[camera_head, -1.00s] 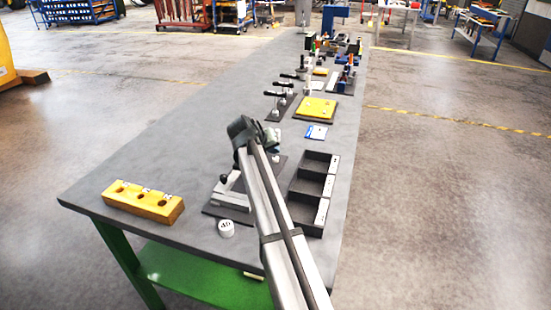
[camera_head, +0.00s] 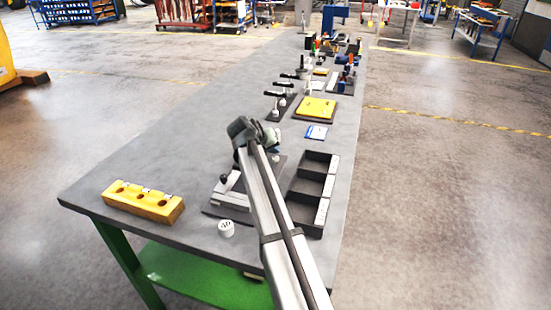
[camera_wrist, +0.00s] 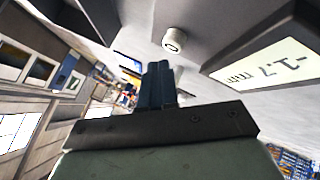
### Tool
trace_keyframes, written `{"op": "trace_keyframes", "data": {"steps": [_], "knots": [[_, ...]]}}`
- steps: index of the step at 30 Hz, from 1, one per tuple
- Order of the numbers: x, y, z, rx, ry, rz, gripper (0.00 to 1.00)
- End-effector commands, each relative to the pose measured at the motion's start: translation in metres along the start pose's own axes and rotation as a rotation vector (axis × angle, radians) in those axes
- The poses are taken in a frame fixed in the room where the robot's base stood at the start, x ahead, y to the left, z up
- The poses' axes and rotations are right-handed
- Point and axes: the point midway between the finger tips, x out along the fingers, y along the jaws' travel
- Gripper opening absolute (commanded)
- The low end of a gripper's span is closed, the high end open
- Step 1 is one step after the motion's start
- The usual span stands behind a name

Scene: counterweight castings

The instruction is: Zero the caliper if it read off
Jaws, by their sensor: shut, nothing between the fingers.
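The caliper (camera_head: 232,199) lies on a dark mat in the head view, partly hidden behind my arm. In the wrist view its display (camera_wrist: 262,66) is close at the right and seems to read -1.7 mm, seen at a slant. A small round pale button (camera_wrist: 174,40) marked 0 shows at the top middle of the wrist view, on the grey body. My gripper (camera_wrist: 158,70) has its two dark blue fingers together, with nothing between them. The fingertips point toward the button and appear just short of it; I cannot tell if they touch. In the head view my wrist hides the fingers.
A yellow block with holes (camera_head: 143,201) stands at the left front edge. A white round weight (camera_head: 226,228) sits by the front edge. A dark tray with compartments (camera_head: 308,205) is right of my arm. Stands and a yellow plate (camera_head: 315,108) lie farther back. The left-middle bench is clear.

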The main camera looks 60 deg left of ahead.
Motion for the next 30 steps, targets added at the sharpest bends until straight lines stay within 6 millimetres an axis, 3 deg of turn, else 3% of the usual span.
{"op": "trace_keyframes", "data": {"steps": [30], "knots": [[0.0059,-0.0045,0.0043,0.000,0.000,0.000,0.00]]}}
